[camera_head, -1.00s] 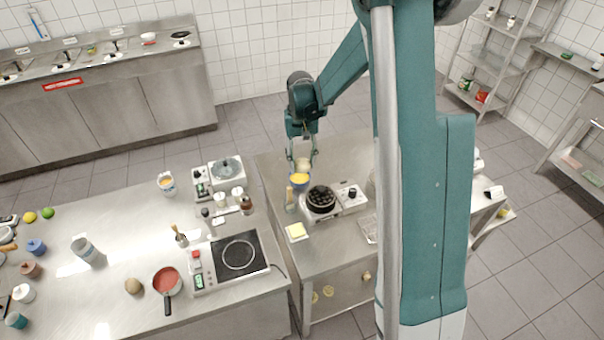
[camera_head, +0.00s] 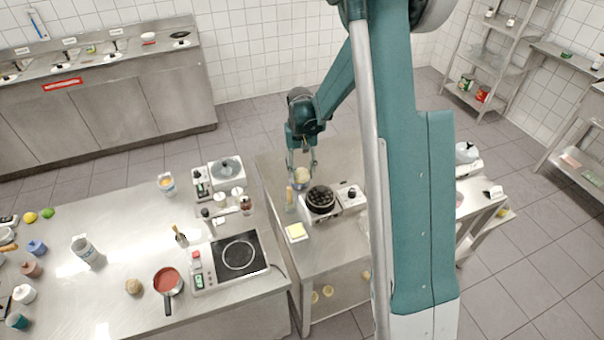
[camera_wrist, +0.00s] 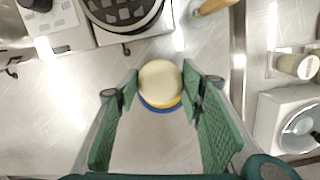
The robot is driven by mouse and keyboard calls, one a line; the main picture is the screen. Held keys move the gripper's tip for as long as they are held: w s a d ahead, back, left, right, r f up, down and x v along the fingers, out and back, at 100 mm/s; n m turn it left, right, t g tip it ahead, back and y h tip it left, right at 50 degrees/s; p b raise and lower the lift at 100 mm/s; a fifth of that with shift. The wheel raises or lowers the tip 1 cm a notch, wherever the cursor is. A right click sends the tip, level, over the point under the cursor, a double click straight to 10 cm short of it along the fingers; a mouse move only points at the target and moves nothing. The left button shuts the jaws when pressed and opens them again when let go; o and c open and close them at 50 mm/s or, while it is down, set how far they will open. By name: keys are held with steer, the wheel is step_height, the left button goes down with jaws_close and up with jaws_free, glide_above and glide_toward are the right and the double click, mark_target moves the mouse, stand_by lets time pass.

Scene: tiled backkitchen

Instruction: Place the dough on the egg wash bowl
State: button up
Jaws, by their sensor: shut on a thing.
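The dough (camera_wrist: 160,82) is a pale round ball between the green fingers of my gripper (camera_wrist: 161,88) in the wrist view. My gripper is shut on it. In the head view the dough (camera_head: 301,174) shows between the fingertips of my gripper (camera_head: 301,172). The egg wash bowl (camera_wrist: 160,108) is blue with yellow contents and lies below the dough in the wrist view, mostly hidden by it. In the head view only a little of the bowl's blue side shows under the dough. I cannot tell whether the dough touches the bowl.
A waffle iron (camera_head: 321,199) with a dark round plate stands right of the bowl. A bottle or brush with a tan top (camera_head: 290,195) stands close to the left. A butter dish (camera_head: 296,232) lies nearer the front. The counter on the left (camera_head: 90,285) holds several items.

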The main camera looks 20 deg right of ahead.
mark_target(301, 169)
steer(key=shift+f, duration=0.4)
steer(key=shift+f+b, duration=0.5)
steer(key=shift+b, duration=0.05)
steer(key=o, duration=0.9)
steer(key=shift+r, duration=0.15)
steer(key=shift+r+p, duration=0.6)
steer(key=shift+r, duration=0.05)
steer(key=r, duration=0.3)
steer(key=w+r, duration=0.1)
steer(key=r, duration=0.3)
steer(key=r+b, duration=0.1)
steer(key=r, duration=0.3)
steer(key=shift+w+d+r, duration=0.15)
steer(key=shift+w+r, duration=0.05)
